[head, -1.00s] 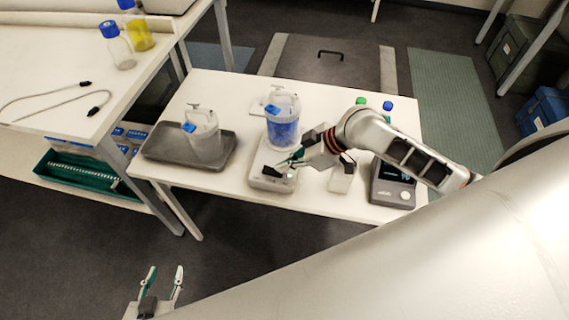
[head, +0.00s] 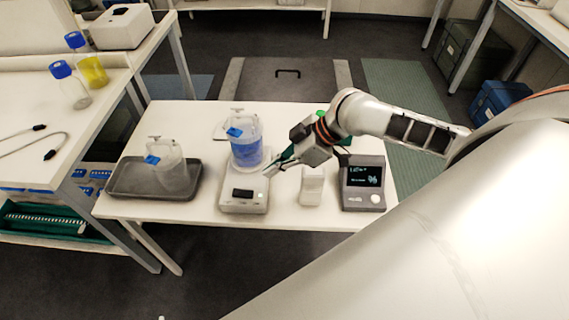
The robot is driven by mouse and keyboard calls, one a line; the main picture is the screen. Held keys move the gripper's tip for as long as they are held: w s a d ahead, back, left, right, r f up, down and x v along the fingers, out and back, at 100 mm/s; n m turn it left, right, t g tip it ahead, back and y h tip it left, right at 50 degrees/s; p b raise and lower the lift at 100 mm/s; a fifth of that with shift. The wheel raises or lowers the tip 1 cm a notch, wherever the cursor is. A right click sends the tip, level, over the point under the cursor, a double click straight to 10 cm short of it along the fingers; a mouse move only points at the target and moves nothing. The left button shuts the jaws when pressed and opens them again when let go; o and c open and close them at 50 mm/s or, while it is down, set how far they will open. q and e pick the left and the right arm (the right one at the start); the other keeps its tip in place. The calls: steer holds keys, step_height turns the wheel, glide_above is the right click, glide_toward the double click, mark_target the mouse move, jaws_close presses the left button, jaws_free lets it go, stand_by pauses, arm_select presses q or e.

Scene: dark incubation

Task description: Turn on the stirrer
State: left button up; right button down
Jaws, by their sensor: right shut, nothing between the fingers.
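The stirrer (head: 244,207) is a low white box on the white table, with a dark panel on its front and a small pale green spot to the right of that panel. A lidded clear jar of blue liquid (head: 246,152) stands on it, with a blue tag near its top. My right gripper (head: 270,172) is shut and empty. Its fingertips are just above and behind the front right of the stirrer, close to the jar's lower right side; I cannot tell whether they touch anything. My left gripper is out of view, apart from perhaps a tiny pale tip at the bottom edge.
A grey tray (head: 119,189) holds a second, clear lidded jar (head: 167,163) on the left. A small white stand (head: 312,190) and a dark device with a lit screen (head: 363,190) are to the right. Bottles stand on the left bench (head: 100,115).

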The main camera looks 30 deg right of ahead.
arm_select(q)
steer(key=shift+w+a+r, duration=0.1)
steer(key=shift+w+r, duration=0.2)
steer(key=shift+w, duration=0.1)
arm_select(e)
steer(key=v, duration=0.4)
steer(key=shift+s+d+f, duration=0.15)
steer(key=shift+s+f, duration=0.05)
steer(key=shift+f, duration=0.05)
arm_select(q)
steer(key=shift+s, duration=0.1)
